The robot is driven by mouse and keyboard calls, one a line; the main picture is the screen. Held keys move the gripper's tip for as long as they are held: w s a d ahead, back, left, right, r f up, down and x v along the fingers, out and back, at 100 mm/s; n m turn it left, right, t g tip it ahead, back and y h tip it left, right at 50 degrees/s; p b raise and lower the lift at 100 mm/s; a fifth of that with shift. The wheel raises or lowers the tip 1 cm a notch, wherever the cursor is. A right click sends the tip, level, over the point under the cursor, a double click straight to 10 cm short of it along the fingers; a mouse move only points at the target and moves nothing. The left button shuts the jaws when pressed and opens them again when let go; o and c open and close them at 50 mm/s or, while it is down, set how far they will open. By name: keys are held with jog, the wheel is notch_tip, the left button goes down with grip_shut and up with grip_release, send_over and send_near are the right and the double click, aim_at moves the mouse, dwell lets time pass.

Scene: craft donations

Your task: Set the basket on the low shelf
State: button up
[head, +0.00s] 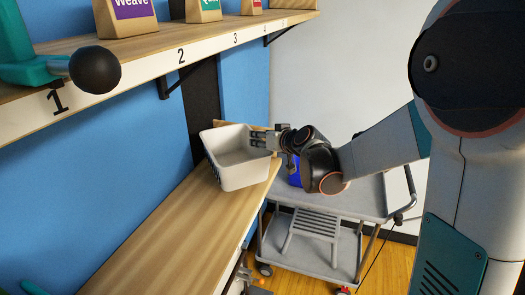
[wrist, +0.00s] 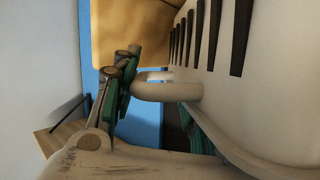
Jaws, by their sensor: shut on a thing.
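The white basket (head: 238,172) is at the far end of the low wooden shelf (head: 165,232). It looks tilted slightly, and I cannot tell whether its base touches the shelf. My gripper (head: 262,140) is shut on the basket at its upper right side. In the wrist view, the basket's slotted wall (wrist: 250,75) fills the right, and its rounded handle (wrist: 168,90) is at the green-padded fingers (wrist: 122,85). The far finger is partly hidden there. The basket looks empty from the head view, though part of its inside is hidden.
A numbered upper shelf (head: 182,55) holds labelled boxes, including a purple "Weave" box (head: 132,8), and overhangs the wall side. A grey cart (head: 325,205) with a blue item (head: 294,172) stands right of the low shelf. The near part of the low shelf is clear.

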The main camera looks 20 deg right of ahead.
jog(key=shift+f+b, duration=0.4)
jog(key=shift+f, duration=1.6)
jog(key=o, duration=1.4)
jog(key=shift+c, duration=0.2)
jog(key=shift+r, duration=0.2)
jog(key=p+v, duration=0.2)
jog(key=v, duration=1)
jog(key=shift+f, duration=0.1)
